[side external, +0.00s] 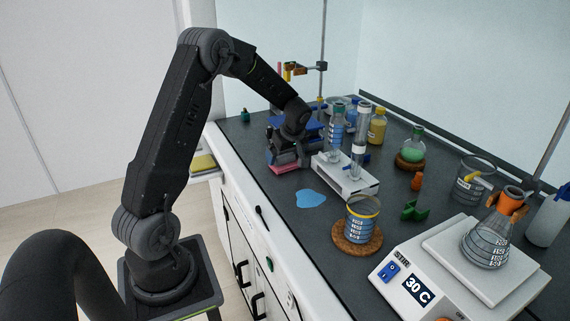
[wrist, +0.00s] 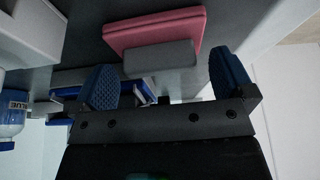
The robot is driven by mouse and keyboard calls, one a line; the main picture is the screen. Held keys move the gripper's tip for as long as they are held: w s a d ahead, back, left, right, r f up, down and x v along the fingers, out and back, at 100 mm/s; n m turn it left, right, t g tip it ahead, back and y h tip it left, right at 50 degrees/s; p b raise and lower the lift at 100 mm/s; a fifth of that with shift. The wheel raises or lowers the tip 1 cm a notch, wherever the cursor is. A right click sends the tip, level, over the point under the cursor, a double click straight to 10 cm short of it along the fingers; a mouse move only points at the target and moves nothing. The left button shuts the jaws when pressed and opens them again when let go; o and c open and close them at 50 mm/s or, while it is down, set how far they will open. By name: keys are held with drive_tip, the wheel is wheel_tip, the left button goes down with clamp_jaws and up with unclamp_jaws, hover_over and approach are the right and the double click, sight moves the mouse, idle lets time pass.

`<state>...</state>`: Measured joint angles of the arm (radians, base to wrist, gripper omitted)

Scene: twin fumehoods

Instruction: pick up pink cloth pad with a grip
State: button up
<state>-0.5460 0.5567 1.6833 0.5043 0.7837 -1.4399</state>
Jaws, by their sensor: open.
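The pink cloth pad (side external: 284,169) lies on the dark bench near its front edge, partly hidden under my gripper (side external: 288,152) in the side view. In the wrist view, the pink pad (wrist: 153,31) shows a grey block-shaped grip (wrist: 160,59) on its face. My gripper (wrist: 160,66) is open, with one blue ridged finger on either side of the grip in the picture. I see gaps between the fingers and the grip, and no clear contact.
A white rack (side external: 347,184) with tubes stands right of my gripper. A blue puddle (side external: 311,198) lies in front of it. A beaker (side external: 362,214) on a cork mat and a hotplate (side external: 455,275) are nearer the camera. Bottles stand behind the rack.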

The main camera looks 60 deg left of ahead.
sight(285, 155)
drive_tip(key=shift+a+f, duration=0.25)
drive_tip(key=shift+f, duration=0.35)
drive_tip(key=shift+c, duration=0.5)
drive_tip(key=c, duration=0.8)
drive_tip(key=shift+r, duration=0.1)
drive_tip(key=shift+r, duration=0.65)
wheel_tip(285, 155, up, 3)
drive_tip(key=shift+f, duration=0.1)
drive_tip(key=s+a+r, duration=0.1)
drive_tip(key=s+r, duration=0.1)
drive_tip(key=s, duration=0.1)
drive_tip(key=s+a+r, duration=0.2)
drive_tip(key=s, duration=0.2)
drive_tip(key=s+a+r, duration=0.2)
drive_tip(key=s, duration=0.1)
drive_tip(key=shift+s+r, duration=0.3)
drive_tip(key=shift+r, duration=0.1)
